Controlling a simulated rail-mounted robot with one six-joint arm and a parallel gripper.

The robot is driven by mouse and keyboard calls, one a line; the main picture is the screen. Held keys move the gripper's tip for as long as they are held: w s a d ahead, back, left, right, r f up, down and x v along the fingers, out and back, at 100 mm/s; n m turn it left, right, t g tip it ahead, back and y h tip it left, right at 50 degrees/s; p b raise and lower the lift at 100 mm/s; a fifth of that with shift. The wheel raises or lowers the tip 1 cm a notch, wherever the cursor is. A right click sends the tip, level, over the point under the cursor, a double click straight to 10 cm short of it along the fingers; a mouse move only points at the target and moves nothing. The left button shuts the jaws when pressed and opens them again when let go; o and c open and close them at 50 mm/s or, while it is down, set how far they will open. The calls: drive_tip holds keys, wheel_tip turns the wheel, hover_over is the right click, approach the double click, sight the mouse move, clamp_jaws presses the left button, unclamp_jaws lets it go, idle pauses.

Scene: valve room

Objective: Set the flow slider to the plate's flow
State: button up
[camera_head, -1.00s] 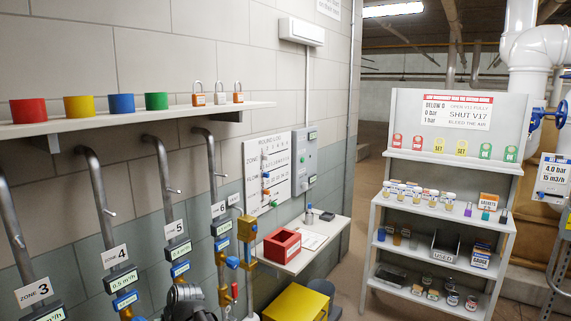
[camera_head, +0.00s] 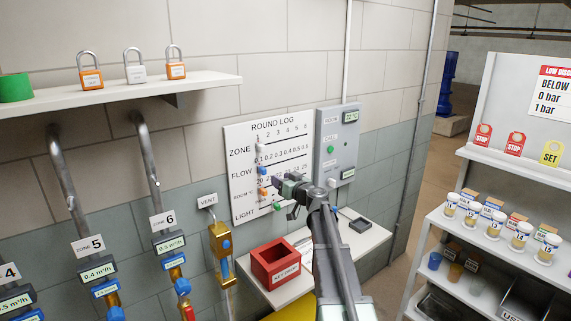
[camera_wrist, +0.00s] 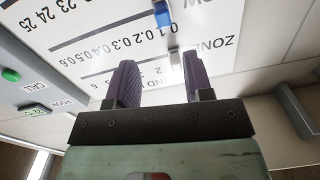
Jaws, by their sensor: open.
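The white Round Log board (camera_head: 296,140) hangs on the wall with labelled slider rows. The blue slider (camera_head: 262,171) is beside the FLOW label, at the left end of its row, under a scale from 0.1 to 0.6. A white slider (camera_head: 261,147) is in the ZONE row, also at the left. The blue slider (camera_wrist: 164,14) and white slider (camera_wrist: 173,48) show in the wrist view. My gripper (camera_head: 278,184) is in front of the board's lower part, open; its dark fingers (camera_wrist: 155,82) are apart and empty. Zone plates (camera_head: 98,270) hang on pipes at left.
An orange slider (camera_head: 263,191) and a green slider (camera_head: 277,206) sit lower on the board. A grey call panel (camera_head: 338,145) is right of it. A red box (camera_head: 278,264) stands on the small shelf below. A stocked rack (camera_head: 480,235) is at right.

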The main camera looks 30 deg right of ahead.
sight(265, 170)
drive_tip(key=shift+n+h, duration=0.3)
drive_tip(key=shift+n, duration=0.2)
drive_tip(key=w, duration=0.3)
drive_tip(key=w+a, duration=0.1)
drive_tip(key=w, duration=0.3)
drive_tip(key=w+a, duration=0.1)
drive_tip(key=w, duration=0.2)
drive_tip(key=shift+w+a+r, duration=0.15)
drive_tip(key=shift+w+a, duration=0.05)
drive_tip(key=shift+w, duration=0.1)
drive_tip(key=shift+c, duration=0.3)
clamp_jaws()
